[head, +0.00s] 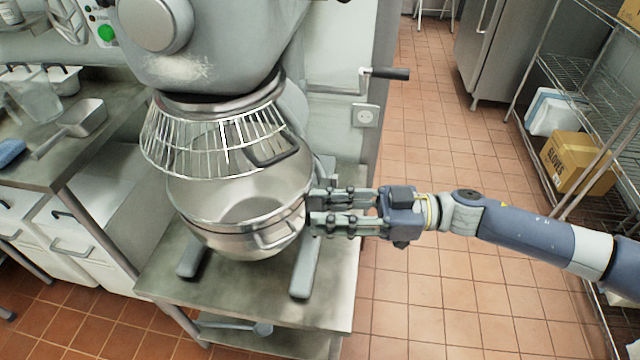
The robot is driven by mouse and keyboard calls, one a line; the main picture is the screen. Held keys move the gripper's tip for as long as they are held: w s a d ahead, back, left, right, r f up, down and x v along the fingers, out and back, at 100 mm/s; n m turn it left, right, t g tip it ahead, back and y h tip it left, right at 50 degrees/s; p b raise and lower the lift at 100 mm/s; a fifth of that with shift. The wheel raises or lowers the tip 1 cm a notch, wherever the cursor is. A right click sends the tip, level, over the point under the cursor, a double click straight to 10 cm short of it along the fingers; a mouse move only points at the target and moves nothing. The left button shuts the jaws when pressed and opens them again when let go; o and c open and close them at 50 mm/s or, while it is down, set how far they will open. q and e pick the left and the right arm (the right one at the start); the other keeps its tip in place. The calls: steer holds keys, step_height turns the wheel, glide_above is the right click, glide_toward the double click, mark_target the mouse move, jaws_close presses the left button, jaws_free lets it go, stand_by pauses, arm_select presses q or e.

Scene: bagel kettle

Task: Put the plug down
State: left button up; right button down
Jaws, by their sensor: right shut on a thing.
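My right gripper (318,211) reaches in from the right. Its fingertips are at the right side of the steel mixing bowl (218,236), over the mixer's table. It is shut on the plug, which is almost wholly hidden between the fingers. I cannot tell whether the fingertips touch the bowl or are only in front of it. A wall socket (366,116) is on the grey panel behind, with nothing in it. My left gripper is not in view.
The mixer (215,45) with its wire guard (212,140) stands over the bowl. The steel table (255,300) has bare room at its front. A counter (75,160) with scoops is at left. Wire shelves with a gloves box (578,165) are at right.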

steer(key=s+a+r+m+t+h, duration=0.1)
steer(key=a+r+m+t+h, duration=0.1)
steer(key=a+m+t, duration=0.45)
steer(key=w+d+f+m+t+h, duration=0.1)
steer(key=d+f+m+t+h, duration=0.1)
steer(key=d+m+t+h, duration=0.5)
steer(key=w+d+f+m+t+h, duration=0.1)
steer(key=d+f+m+t+h, duration=0.2)
steer(key=d+h, duration=0.8)
steer(key=s+d+f+y, duration=0.1)
steer(key=s+d+f, duration=0.1)
steer(key=s, duration=0.6)
steer(key=shift+d+m+y, duration=0.25)
steer(key=shift+m+y, duration=0.1)
steer(key=shift+y, duration=0.05)
